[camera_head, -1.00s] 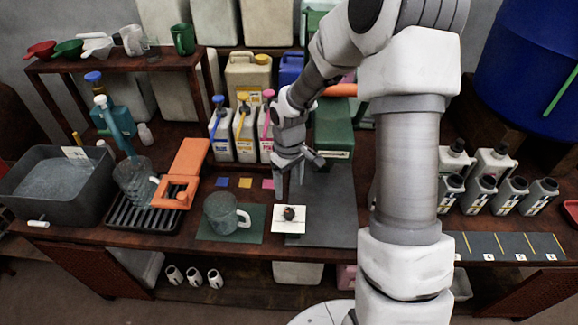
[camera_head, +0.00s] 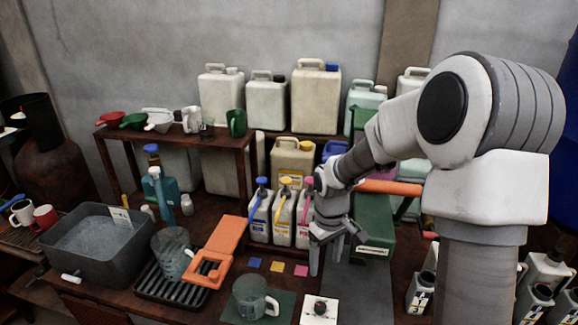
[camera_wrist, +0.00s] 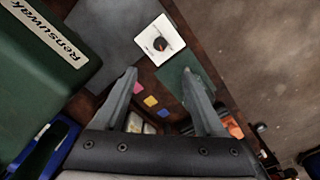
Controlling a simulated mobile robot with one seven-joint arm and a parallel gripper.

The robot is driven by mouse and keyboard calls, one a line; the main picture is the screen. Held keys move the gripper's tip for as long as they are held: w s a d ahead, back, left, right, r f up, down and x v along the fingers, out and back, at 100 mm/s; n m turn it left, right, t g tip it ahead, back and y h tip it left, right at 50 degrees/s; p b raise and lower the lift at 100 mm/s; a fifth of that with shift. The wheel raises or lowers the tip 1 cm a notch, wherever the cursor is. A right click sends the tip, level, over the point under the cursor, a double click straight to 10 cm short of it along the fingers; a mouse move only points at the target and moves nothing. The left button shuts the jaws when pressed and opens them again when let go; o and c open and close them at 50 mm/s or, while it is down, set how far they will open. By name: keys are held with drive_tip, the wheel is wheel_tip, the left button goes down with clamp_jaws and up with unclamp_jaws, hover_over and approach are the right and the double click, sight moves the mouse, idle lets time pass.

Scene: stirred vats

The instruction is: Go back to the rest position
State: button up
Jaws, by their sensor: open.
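My gripper (camera_head: 329,262) hangs over the bench, fingers pointing down, open and empty. In the wrist view its two fingers (camera_wrist: 163,98) are spread apart with nothing between them. A white plate with a dark knob (camera_head: 319,309) lies below it near the front edge, and it also shows in the wrist view (camera_wrist: 158,40). A green box (camera_head: 372,225) stands just right of the gripper and fills the left of the wrist view (camera_wrist: 40,60).
Jugs with blue, yellow and pink pumps (camera_head: 283,215) stand close left of the gripper. A glass mug (camera_head: 252,297), an orange stand (camera_head: 222,245) and a grey basin (camera_head: 90,240) are further left. Large canisters (camera_head: 315,97) line the back. The air above the bench is clear.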

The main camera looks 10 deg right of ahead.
drive_tip(key=s+r+m+t+h, duration=0.1)
drive_tip(key=s+r, duration=0.3)
drive_tip(key=r, duration=0.3)
drive_tip(key=s+r+m+t, duration=0.1)
drive_tip(key=s+r+m, duration=0.1)
drive_tip(key=s+r, duration=0.35)
drive_tip(key=s+r+m+t+y, duration=0.1)
drive_tip(key=s+r+m+t, duration=0.1)
drive_tip(key=s+r, duration=0.5)
drive_tip(key=shift+s+r+m+t, duration=0.3)
drive_tip(key=shift+s+t, duration=0.5)
drive_tip(key=shift+s, duration=1.3)
